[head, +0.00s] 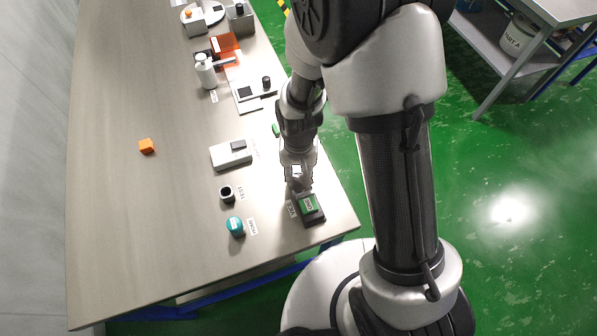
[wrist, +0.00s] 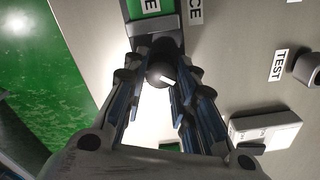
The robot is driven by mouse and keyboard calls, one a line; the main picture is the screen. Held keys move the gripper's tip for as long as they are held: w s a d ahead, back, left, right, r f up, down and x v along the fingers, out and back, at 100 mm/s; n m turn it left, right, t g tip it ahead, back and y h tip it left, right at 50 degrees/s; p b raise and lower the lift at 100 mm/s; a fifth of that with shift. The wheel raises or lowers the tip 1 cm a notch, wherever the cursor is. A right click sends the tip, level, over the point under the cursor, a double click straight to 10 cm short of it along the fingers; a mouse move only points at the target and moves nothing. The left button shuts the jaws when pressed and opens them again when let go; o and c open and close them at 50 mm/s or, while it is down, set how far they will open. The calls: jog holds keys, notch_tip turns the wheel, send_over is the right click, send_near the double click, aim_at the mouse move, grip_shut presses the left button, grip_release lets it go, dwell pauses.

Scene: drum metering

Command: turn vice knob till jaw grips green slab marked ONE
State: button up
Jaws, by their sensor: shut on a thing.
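The vice (head: 312,217) stands near the table's front right corner, with a green slab (head: 307,205) in it. The slab's lettering is only partly readable; its edge also shows at the top of the wrist view (wrist: 144,6). The dark round vice knob (wrist: 160,76), with a white mark on it, sits below the vice's grey jaw (wrist: 156,28) in the wrist view. My gripper (wrist: 160,70) is shut on the knob, one finger on each side. In the head view my gripper (head: 299,186) is just behind the vice. I cannot tell whether the jaw touches the slab.
A white block (head: 232,155) with a grey top, a dark ring-like cup (head: 227,193) by a TEST label and a teal round thing (head: 236,227) stand left of the vice. The table's left front is clear.

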jog(key=o, duration=1.1)
jog(key=shift+c, duration=0.2)
jog(key=shift+r, duration=0.1)
notch_tip(320, 180, up, 12)
